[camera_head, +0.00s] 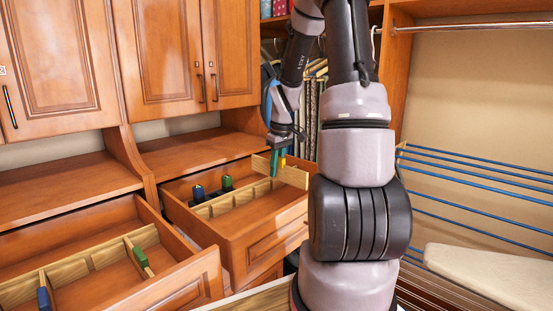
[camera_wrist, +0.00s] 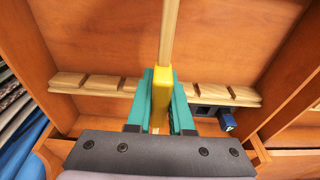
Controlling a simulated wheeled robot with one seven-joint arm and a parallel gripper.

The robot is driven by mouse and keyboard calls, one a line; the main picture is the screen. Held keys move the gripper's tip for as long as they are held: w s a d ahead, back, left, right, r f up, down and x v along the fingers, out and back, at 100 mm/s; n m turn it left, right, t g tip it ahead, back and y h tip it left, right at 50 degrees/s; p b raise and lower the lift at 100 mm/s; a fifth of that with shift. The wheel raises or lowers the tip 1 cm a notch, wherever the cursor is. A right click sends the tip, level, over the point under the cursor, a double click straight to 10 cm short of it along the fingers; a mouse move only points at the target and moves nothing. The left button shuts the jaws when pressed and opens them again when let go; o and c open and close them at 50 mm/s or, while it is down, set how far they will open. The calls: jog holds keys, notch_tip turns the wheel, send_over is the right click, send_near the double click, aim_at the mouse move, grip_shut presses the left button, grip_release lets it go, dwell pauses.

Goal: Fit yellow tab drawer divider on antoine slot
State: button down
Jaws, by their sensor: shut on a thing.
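My gripper (camera_head: 277,162) is above the open right-hand drawer (camera_head: 280,215), its teal fingers shut on the yellow tab (camera_wrist: 160,88) of a wooden divider. The divider's light wood strip (camera_head: 293,174) extends right of the fingers in the head view; in the wrist view this divider strip (camera_wrist: 167,35) runs straight up from the tab. A slotted wooden rail (camera_head: 236,199) lies across the drawer, and this rail (camera_wrist: 98,84) passes below the fingers in the wrist view. The divider appears above the rail; contact cannot be told. No slot name is readable.
In the same drawer, a blue item (camera_head: 198,193) and a green item (camera_head: 227,182) stand in a dark holder. The open left drawer (camera_head: 190,285) has a rail with a green-tabbed divider (camera_head: 139,257) and a blue-tabbed divider (camera_head: 44,297). Hanging clothes (camera_head: 311,105) are behind my arm.

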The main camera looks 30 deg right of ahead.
jog(key=shift+s+a+f, duration=0.1)
jog(key=shift+a+f, duration=0.1)
jog(key=shift+f, duration=0.95)
jog(key=shift+s+a+f, duration=0.1)
jog(key=shift+a+f, duration=0.05)
jog(key=shift+f, duration=0.95)
jog(key=shift+f, duration=0.2)
jog(key=shift+f, duration=0.95)
jog(key=shift+f, duration=0.3)
jog(key=shift+f, duration=0.75)
jog(key=shift+f, duration=0.3)
jog(key=shift+f, duration=0.75)
